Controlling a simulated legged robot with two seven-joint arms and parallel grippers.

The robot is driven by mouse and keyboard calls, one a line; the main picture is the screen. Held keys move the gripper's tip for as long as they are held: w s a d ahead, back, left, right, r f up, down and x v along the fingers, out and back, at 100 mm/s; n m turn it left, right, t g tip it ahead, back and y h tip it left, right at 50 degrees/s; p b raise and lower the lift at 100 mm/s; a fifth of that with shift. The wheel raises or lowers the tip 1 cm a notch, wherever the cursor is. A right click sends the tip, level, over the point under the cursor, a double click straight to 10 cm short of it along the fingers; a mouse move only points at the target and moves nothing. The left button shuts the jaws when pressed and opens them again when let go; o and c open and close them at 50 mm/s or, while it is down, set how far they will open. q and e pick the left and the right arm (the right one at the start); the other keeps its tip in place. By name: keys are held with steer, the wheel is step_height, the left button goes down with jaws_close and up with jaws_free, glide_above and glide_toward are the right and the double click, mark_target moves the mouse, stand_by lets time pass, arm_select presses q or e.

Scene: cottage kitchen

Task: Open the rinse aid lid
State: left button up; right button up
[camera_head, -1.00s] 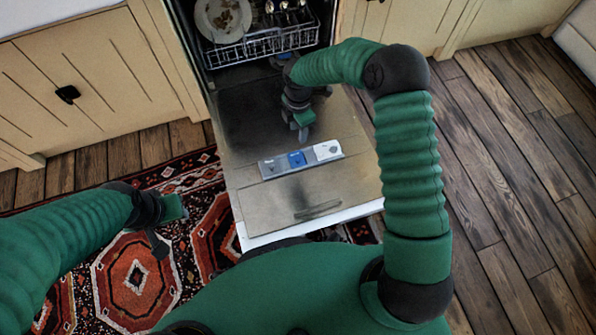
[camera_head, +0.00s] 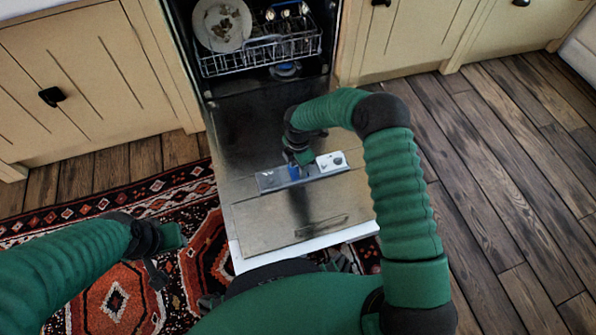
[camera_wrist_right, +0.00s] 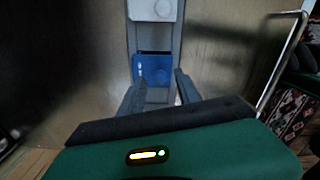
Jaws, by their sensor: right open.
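The dispenser strip (camera_head: 270,181) is set in the inner face of the lowered dishwasher door. It has a blue lid (camera_head: 293,173) in the middle and a white lid with a round knob (camera_head: 331,162) at its right end. I cannot read which is the rinse aid lid. My right gripper (camera_head: 301,165) is over the strip by the blue lid and partly hides it. In the right wrist view its open fingers (camera_wrist_right: 159,90) point toward the blue lid (camera_wrist_right: 152,68), the white lid (camera_wrist_right: 152,10) beyond. My left gripper (camera_head: 158,268) hangs over the rug, its jaws unclear.
The dishwasher rack (camera_head: 262,54) holds a dirty plate (camera_head: 222,25). The lowered door (camera_head: 262,222) reaches toward my body. A patterned rug (camera_head: 115,300) lies at left. The wooden floor (camera_head: 500,180) at right is clear.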

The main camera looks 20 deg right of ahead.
steer(key=shift+c, duration=0.2)
jaws_close()
steer(key=shift+w+r+g+p, duration=0.25)
steer(key=shift+w+g+p, duration=0.15)
steer(key=shift+p, duration=0.2)
steer(key=shift+w+f+g, duration=0.1)
steer(key=shift+g, duration=0.2)
steer(key=w+g+b, duration=0.1)
steer(key=g+b, duration=0.1)
steer(key=b, duration=0.3)
steer(key=shift+w+d+b, duration=0.1)
steer(key=shift+w+b, duration=0.05)
steer(key=shift+b, duration=0.2)
steer(key=shift+r+g+b, duration=0.35)
steer(key=shift+g+b, duration=0.05)
steer(key=shift+b, duration=0.05)
steer(key=shift+r, duration=0.1)
